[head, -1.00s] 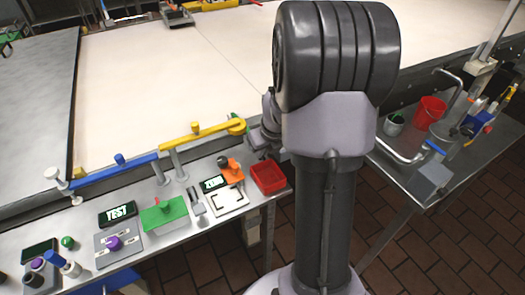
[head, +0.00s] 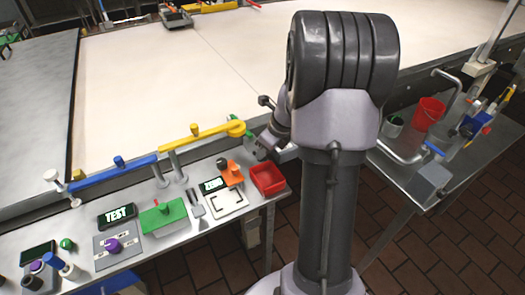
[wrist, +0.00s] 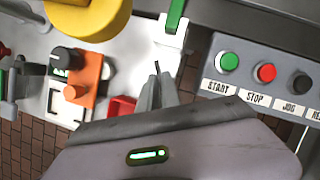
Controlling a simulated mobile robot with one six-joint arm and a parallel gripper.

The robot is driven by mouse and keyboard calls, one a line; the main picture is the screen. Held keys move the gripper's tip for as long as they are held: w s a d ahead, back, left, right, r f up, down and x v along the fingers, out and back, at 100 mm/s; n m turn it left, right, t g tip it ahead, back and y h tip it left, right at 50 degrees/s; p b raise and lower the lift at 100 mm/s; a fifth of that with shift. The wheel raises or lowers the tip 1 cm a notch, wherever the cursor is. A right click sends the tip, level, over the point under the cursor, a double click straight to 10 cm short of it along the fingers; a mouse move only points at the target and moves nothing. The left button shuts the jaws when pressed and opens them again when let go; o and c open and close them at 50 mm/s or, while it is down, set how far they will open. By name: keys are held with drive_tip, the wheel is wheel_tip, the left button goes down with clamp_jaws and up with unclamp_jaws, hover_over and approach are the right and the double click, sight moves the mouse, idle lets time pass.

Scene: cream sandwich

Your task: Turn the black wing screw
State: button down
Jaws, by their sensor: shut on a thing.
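My gripper (wrist: 160,91) shows in the wrist view with its grey fingers close together around a thin dark piece (wrist: 157,68). Only a sliver of this piece shows, and I cannot tell whether it is the black wing screw. In the head view my gripper (head: 259,152) is beside the red bin, near its back left edge, clear of the orange block. A black knob (wrist: 67,58) stands beside the orange block (wrist: 90,78) in the wrist view. The same knob (head: 222,163) shows in the head view, left of my gripper.
The red bin (head: 268,181) stands at the table's right end. A yellow bar (head: 196,142) runs along the table's back. A button panel (wrist: 250,85) with green, red and black buttons is at the right in the wrist view. The brick floor lies below.

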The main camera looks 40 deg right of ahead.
drive_tip(key=n+p, duration=0.1)
drive_tip(key=n+y+p, duration=0.1)
drive_tip(key=n+p, duration=0.1)
drive_tip(key=n+g+p, duration=0.1)
drive_tip(key=n, duration=0.1)
drive_tip(key=shift+w+d+r+y, duration=0.2)
drive_tip(key=shift+d+y, duration=0.1)
drive_tip(key=shift+y, duration=0.1)
drive_tip(key=n+g+p, duration=0.1)
drive_tip(key=n+p, duration=0.1)
drive_tip(key=n, duration=0.1)
drive_tip(key=n+y+p, duration=0.1)
drive_tip(key=n+p, duration=0.2)
drive_tip(key=shift+w+d+g, duration=0.1)
drive_tip(key=shift+w+g, duration=0.1)
drive_tip(key=shift+g, duration=0.2)
drive_tip(key=n+g+p, duration=0.1)
drive_tip(key=n+p, duration=0.1)
drive_tip(key=n, duration=0.1)
drive_tip(key=shift+w+f+y+p, duration=0.1)
drive_tip(key=shift+w+y+p, duration=0.05)
drive_tip(key=shift+y+p, duration=0.2)
drive_tip(key=shift+w+f+n+g+p, duration=0.1)
drive_tip(key=shift+n+g+p, duration=0.4)
drive_tip(key=shift+n, duration=0.55)
drive_tip(key=shift+w+n+g+p, duration=0.1)
drive_tip(key=shift+n+g+p, duration=0.35)
drive_tip(key=shift+n, duration=0.6)
